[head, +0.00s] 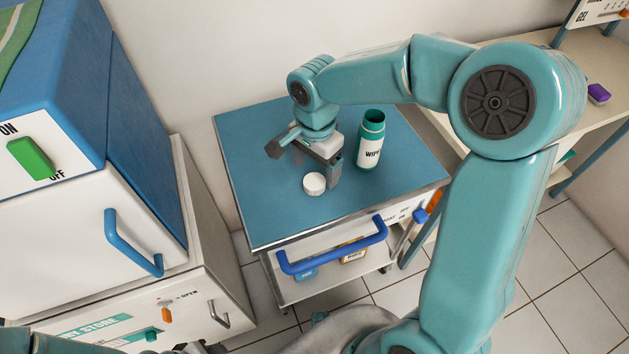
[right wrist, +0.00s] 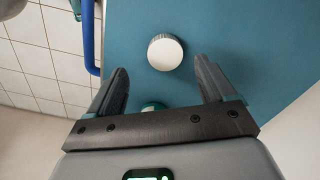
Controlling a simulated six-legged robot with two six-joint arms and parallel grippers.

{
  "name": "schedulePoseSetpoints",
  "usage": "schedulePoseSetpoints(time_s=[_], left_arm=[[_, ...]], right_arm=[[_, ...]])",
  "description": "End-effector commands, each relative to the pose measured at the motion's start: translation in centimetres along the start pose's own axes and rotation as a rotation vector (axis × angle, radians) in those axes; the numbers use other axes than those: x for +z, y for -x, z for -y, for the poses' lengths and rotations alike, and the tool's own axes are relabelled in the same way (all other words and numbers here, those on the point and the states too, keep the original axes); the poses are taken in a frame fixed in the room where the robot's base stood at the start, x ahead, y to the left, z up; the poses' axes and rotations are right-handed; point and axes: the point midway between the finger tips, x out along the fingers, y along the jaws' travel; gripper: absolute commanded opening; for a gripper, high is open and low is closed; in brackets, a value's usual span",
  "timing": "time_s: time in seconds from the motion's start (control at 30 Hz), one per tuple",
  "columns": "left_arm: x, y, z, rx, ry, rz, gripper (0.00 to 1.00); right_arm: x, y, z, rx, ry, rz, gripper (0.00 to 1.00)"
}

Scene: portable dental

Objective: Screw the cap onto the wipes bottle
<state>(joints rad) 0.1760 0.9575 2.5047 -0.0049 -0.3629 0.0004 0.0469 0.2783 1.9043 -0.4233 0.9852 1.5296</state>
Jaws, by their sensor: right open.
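The wipes bottle (head: 371,143) stands upright and open on the blue cart top, green at the neck with a white label. The round white cap (head: 314,184) lies on the cart top, to the bottle's front left and apart from it. The cap also shows in the right wrist view (right wrist: 165,53), just beyond the fingertips. My right gripper (head: 303,163) is open and empty, low beside the cap and left of the bottle. A green piece low between the fingers in the wrist view is mostly hidden; I cannot tell what it is. My left gripper is out of view.
The cart top (head: 255,205) is otherwise clear. A blue handle (head: 335,254) runs along the cart's front. A blue and white cabinet (head: 100,130) stands at the left. A shelf with a purple object (head: 598,93) is at the right. The wall is behind the cart.

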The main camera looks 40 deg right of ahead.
Motion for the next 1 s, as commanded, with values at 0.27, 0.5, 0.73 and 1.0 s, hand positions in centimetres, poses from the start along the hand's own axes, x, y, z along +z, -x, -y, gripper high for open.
schedulePoseSetpoints(time_s=[0.27,0.5,0.73,1.0], left_arm=[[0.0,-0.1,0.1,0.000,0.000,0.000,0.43],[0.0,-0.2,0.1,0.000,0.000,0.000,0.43],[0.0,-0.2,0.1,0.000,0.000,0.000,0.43],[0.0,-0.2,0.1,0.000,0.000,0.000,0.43]], right_arm=[[-0.2,-3.7,0.6,0.004,-0.001,0.001,0.83],[-0.2,-5.2,0.7,0.000,0.000,0.000,0.83],[-0.2,-5.2,0.7,0.000,0.000,0.000,0.83],[-0.2,-5.1,0.7,0.000,0.000,0.000,0.25]])
